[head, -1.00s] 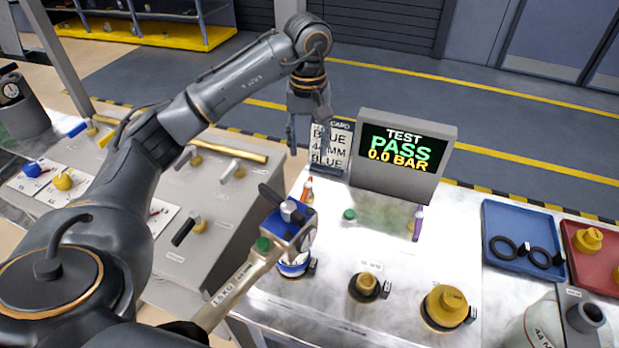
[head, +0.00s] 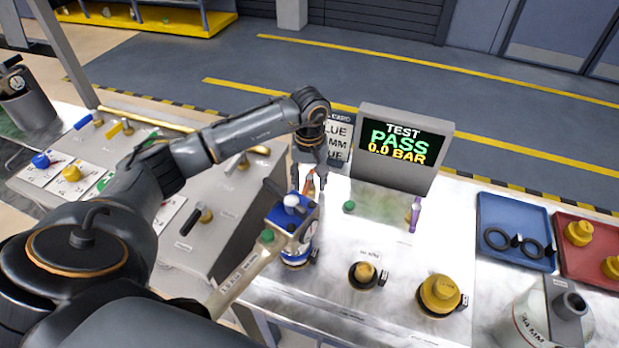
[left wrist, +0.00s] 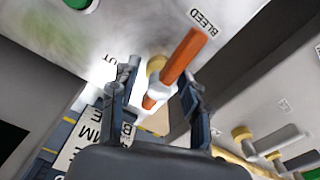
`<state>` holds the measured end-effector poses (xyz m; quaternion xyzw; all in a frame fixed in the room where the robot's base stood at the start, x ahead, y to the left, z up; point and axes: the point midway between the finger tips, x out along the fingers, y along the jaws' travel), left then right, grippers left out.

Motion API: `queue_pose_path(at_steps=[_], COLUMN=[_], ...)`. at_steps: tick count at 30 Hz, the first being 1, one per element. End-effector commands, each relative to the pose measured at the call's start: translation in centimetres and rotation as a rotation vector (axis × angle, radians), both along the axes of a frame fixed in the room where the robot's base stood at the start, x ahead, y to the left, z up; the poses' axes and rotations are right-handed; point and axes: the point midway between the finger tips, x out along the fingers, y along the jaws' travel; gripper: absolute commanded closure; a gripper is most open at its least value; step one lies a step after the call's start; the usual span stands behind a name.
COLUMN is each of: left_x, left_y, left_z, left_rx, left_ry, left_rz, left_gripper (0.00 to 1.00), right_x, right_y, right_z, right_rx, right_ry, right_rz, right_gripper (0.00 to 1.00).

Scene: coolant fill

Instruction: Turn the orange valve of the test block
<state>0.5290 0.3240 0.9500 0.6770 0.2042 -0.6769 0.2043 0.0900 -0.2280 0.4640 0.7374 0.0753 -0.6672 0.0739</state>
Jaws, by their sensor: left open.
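The orange valve handle (head: 310,187) is on the test block's pale top, left of the screen. It also shows in the left wrist view (left wrist: 183,56), angled beside the label BLEED with a yellow fitting under it. My left gripper (head: 309,178) points down over the valve. In the left wrist view its two fingers (left wrist: 160,80) are apart, with the near end of the orange handle seen between them. I cannot tell whether a finger touches it. The screen (head: 400,145) reads TEST PASS, 0.0 BAR. My right gripper is not in view.
A blue pump-like unit (head: 292,225) with a long handle stands close in front of the valve. A card (head: 337,135) and the screen stand behind. A green knob (head: 349,207) and a purple handle (head: 415,214) are to the right. Blue (head: 514,220) and red trays lie far right.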

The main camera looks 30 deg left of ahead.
Motion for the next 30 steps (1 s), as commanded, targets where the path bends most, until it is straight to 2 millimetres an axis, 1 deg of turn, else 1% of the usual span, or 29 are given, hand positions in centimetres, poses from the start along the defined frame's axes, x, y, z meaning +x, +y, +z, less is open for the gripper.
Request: queue_pose_path(at_steps=[5,6,8,9,11,12,13,23,30], left_x=[0.0,0.0,0.0,0.0,0.0,0.0,0.0,0.0,0.0], left_y=[0.0,0.0,0.0,0.0,0.0,0.0,0.0,0.0,0.0], left_z=[0.0,0.0,0.0,0.0,0.0,0.0,0.0,-0.1,-0.3], left_rx=[0.000,0.000,0.000,0.000,0.000,0.000,0.000,0.001,0.001], left_ry=[0.000,0.000,0.000,0.000,0.000,0.000,0.000,-0.001,-0.001], left_rz=[0.000,0.000,0.000,0.000,0.000,0.000,0.000,0.030,0.154], left_gripper=[0.54,0.56,0.68,0.76,0.88,0.96,1.00,1.00,1.00], right_x=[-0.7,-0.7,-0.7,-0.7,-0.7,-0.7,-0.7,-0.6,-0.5], right_y=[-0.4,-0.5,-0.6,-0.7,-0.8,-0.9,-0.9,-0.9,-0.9], right_z=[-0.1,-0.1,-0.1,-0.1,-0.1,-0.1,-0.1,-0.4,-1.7], right_rx=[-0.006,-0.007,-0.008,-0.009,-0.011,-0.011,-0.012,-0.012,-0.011], right_ry=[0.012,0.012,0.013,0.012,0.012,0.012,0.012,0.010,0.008], right_rz=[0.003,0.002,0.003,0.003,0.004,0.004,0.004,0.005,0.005], right_gripper=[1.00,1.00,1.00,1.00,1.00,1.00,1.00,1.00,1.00])
